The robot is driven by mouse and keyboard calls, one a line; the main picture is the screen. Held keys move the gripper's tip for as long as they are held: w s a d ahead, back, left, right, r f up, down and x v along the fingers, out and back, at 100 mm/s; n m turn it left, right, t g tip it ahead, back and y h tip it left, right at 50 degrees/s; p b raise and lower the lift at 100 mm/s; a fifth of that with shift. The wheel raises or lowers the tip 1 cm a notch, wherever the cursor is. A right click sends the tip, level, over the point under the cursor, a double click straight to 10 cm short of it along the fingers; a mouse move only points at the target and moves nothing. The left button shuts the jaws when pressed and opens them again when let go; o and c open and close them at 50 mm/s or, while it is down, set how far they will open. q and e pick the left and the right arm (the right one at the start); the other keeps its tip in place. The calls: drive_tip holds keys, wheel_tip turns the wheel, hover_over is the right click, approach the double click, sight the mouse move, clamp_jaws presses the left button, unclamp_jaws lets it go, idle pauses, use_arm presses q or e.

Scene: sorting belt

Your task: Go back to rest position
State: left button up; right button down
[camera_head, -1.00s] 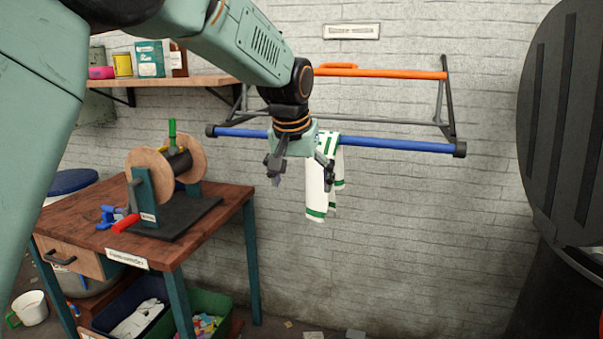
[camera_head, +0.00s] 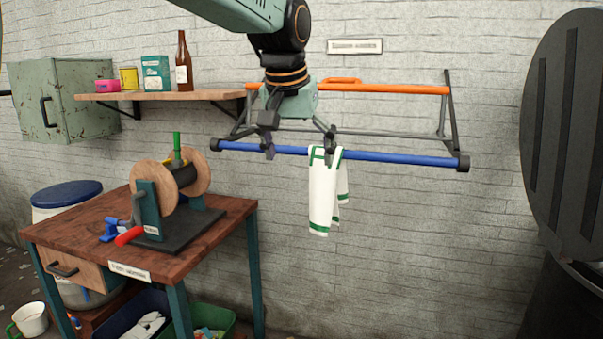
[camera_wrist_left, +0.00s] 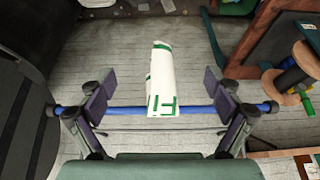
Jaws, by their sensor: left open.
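My left gripper (camera_head: 299,148) is open and empty in the head view, in front of the wall rack. A white towel with green stripes (camera_head: 322,200) hangs over the rack's blue bar (camera_head: 400,159). In the head view the towel is just below the gripper's right finger. In the left wrist view the towel (camera_wrist_left: 161,80) shows between the two spread fingers (camera_wrist_left: 165,100), and the blue bar (camera_wrist_left: 130,110) runs across behind them. I cannot tell from these views how far the fingers are from the bar. My right gripper is not in view.
A wooden workbench (camera_head: 205,262) with a cable reel (camera_head: 155,185) stands at the left. Above it is a shelf (camera_head: 165,95) with a bottle (camera_head: 183,62) and boxes. A large dark round object (camera_head: 565,130) stands at the right. An orange bar (camera_head: 400,89) sits above the blue one.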

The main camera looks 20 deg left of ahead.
use_arm(q)
drive_tip(key=shift+s+r, duration=0.25)
drive_tip(key=shift+r, duration=0.35)
drive_tip(key=b+x, duration=0.1)
drive_tip(key=x, duration=1.1)
drive_tip(key=shift+f, duration=0.25)
drive_tip(key=shift+w, duration=0.1)
